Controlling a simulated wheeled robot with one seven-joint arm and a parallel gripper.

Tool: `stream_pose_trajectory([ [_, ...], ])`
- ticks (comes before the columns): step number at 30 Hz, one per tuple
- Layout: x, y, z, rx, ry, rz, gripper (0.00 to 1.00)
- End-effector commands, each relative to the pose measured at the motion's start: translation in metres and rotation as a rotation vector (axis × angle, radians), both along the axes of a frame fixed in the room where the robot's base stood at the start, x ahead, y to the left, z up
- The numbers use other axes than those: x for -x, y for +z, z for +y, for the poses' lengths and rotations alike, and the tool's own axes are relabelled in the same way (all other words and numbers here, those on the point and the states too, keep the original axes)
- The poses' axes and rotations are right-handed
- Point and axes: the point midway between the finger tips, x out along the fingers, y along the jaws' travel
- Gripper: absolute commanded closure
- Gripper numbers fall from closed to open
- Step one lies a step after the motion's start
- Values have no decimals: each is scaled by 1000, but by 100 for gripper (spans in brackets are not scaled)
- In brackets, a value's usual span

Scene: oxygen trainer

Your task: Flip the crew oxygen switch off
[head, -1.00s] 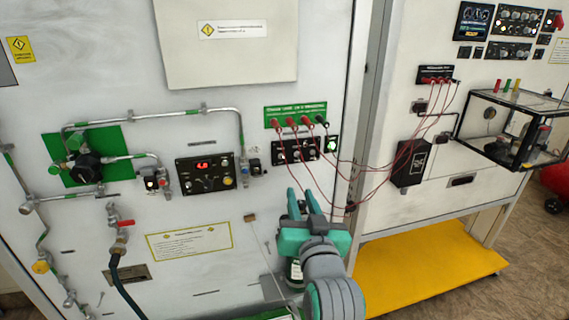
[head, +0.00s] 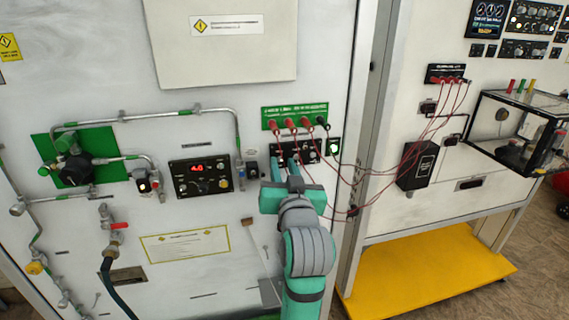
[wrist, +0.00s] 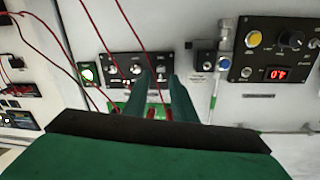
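A black switch panel (head: 319,150) with a row of small controls sits below a green labelled strip (head: 295,112) on the white wall panel. The switch panel also shows in the wrist view (wrist: 113,59). Its lettering is too small to read, so I cannot tell which control is the crew oxygen switch or its position. My gripper (head: 285,163) has its two teal fingers apart, pointing at the left part of this panel. In the wrist view my gripper (wrist: 161,77) shows a gap with nothing held. The fingers hide part of the panel; contact is unclear.
Red cables (head: 345,172) run from the green strip's plugs and hang close to the right of my gripper. A black panel with a red display (head: 197,167) is to the left. Metal pipes (head: 160,117) cross the wall further left. A yellow platform (head: 420,275) is at lower right.

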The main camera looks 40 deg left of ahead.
Motion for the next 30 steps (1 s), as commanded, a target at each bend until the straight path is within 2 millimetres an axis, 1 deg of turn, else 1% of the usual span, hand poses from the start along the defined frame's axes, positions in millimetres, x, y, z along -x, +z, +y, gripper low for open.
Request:
stream_pose_trajectory([
  [4,-2,0,5,0,0,0,76],
  [11,-2,0,5,0,-1,0,76],
  [12,-2,0,5,0,-1,0,78],
  [15,-2,0,4,0,-1,0,100],
  [25,-3,-2,4,-8,-2,-7,100],
  [30,-3,-5,3,-43,-3,-36,100],
])
